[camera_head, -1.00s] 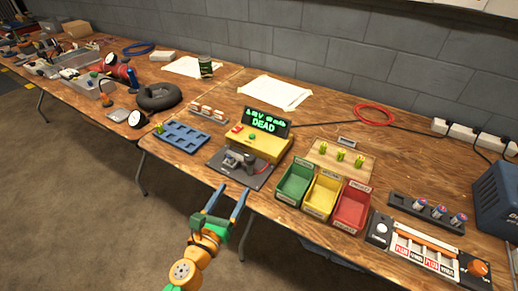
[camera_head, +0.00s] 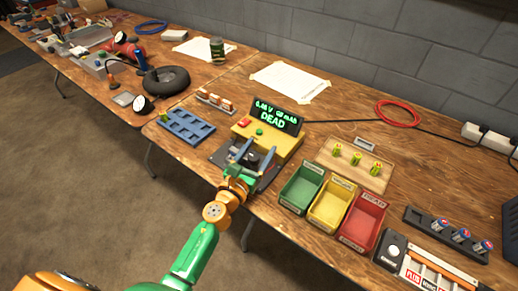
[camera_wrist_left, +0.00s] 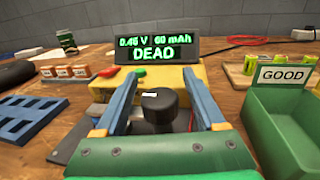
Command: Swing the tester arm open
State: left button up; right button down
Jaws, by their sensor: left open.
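The yellow battery tester (camera_head: 283,146) stands on the bench, and its display (camera_head: 275,116) reads DEAD. Its red and green buttons show on top. The tester arm's black knob (camera_wrist_left: 159,108) sits between the fingers of my left gripper (camera_head: 252,153) in the left wrist view. The gripper is open, with one blue finger on each side of the knob. I cannot tell whether either finger touches it. The dark base plate (camera_head: 222,152) lies in front of the tester. The rest of the tester arm is mostly hidden by the gripper. My right gripper is not in view.
Green (camera_head: 286,195), yellow (camera_head: 316,213) and red (camera_head: 346,232) bins stand just right of the tester. A blue slotted tray (camera_head: 181,129) lies to the left. A wooden board with green cells (camera_head: 327,172) is behind the bins. A red cable coil (camera_head: 397,103) lies farther back.

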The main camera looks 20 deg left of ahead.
pick_arm(q)
grip_shut()
dwell(1.4)
